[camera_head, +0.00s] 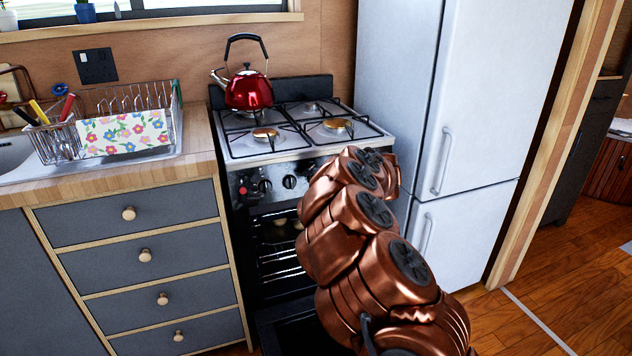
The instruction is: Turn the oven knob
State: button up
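The oven (278,235) stands between the drawer cabinet and the fridge. Its black front panel carries a dark knob (289,182) and, to the left, other controls including a small red one (243,191). My copper-coloured arm reaches up from the bottom right and covers the right part of the panel, so any knobs there are hidden. The arm's far end is near the panel's right side, beside the fridge. My gripper's fingers are hidden behind the arm, so I cannot see whether they touch a knob. The oven door (292,328) appears to be lowered open, with the racks showing inside.
A red kettle (248,92) sits on the back left of the stovetop (270,146). The white fridge (465,95) stands close on the right. Grey drawers (150,257) and a counter with a dish rack (120,131) are on the left. Wooden floor (555,285) is clear at right.

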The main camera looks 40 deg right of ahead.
jog(key=shift+r, duration=0.1)
jog(key=v, duration=1.2)
jog(key=shift+w+d, duration=0.1)
dwell(0.6)
